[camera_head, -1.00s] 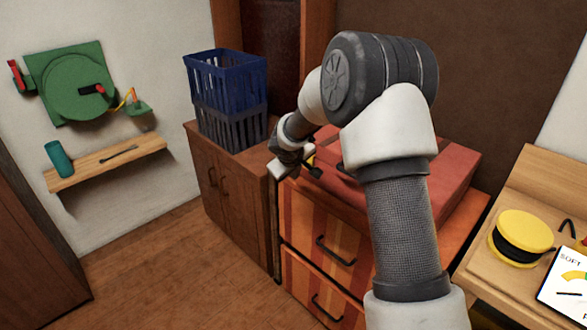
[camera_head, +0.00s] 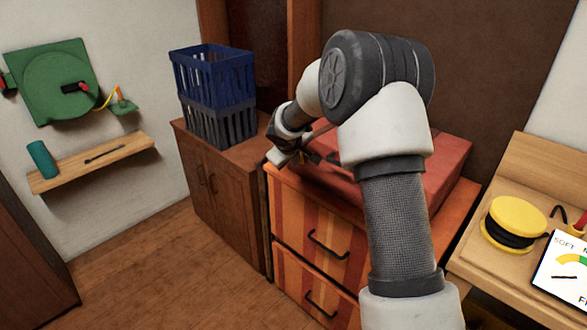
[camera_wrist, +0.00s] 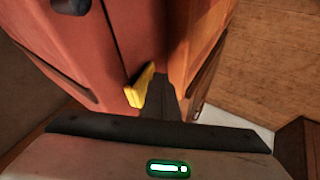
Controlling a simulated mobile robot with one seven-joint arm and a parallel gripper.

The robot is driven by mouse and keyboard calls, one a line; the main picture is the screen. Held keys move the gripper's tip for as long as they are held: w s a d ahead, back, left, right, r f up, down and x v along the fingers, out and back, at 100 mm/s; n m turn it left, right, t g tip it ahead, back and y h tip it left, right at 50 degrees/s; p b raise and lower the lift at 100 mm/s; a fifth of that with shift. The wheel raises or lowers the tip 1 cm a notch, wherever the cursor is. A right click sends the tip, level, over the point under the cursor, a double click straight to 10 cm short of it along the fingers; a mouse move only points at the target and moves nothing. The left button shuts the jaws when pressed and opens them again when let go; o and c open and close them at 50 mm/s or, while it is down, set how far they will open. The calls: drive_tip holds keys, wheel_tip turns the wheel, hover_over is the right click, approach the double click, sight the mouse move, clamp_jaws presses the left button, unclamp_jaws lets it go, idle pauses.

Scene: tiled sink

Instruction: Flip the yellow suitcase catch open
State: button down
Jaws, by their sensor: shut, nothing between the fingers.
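The red suitcase (camera_head: 450,165) lies on top of an orange striped drawer cabinet (camera_head: 305,222), partly hidden behind my arm. In the wrist view the suitcase (camera_wrist: 75,45) fills the upper left. Its yellow catch (camera_wrist: 139,87) sticks out at a slant from the suitcase's front side, near the seam. My gripper (camera_wrist: 160,92) is shut and empty, its dark fingertips just right of the catch and very close to it. I cannot tell whether they touch. In the head view my gripper (camera_head: 322,158) is at the suitcase's left end, where the catch is hard to make out.
A blue basket (camera_head: 213,80) sits on a brown cabinet (camera_head: 222,185) to the left. A wooden bench with a yellow-and-black round object (camera_head: 516,222) and a gauge card (camera_head: 562,270) is at the right. The wooden floor (camera_head: 165,270) at the front left is clear.

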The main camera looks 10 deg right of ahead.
drive_tip(key=shift+r, duration=0.25)
